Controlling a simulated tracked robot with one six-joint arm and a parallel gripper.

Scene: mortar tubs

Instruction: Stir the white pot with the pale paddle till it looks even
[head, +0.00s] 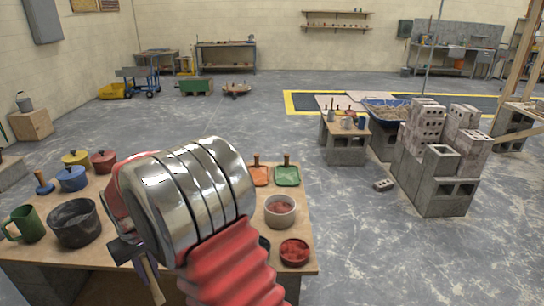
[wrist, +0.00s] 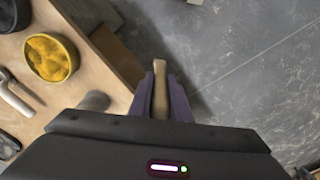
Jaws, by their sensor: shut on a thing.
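The white pot (head: 280,211) stands on the right part of the near table and holds a reddish mass. Whether that mass is even is too small to tell. My gripper (wrist: 160,98) is shut on the pale paddle (wrist: 160,78), whose pale end sticks out between the purple fingers. In the head view the paddle (head: 152,281) slants down near the table's front edge, left of the white pot and apart from it. My arm hides most of the gripper and the middle of the table there. The white pot is not in the wrist view.
A dark red dish (head: 294,251) stands just in front of the white pot. Orange (head: 260,176) and green (head: 287,176) handled pieces lie behind it. A black tub (head: 74,222), a green mug (head: 27,224) and lidded pots stand left. The wrist view shows a yellow-filled bowl (wrist: 50,57).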

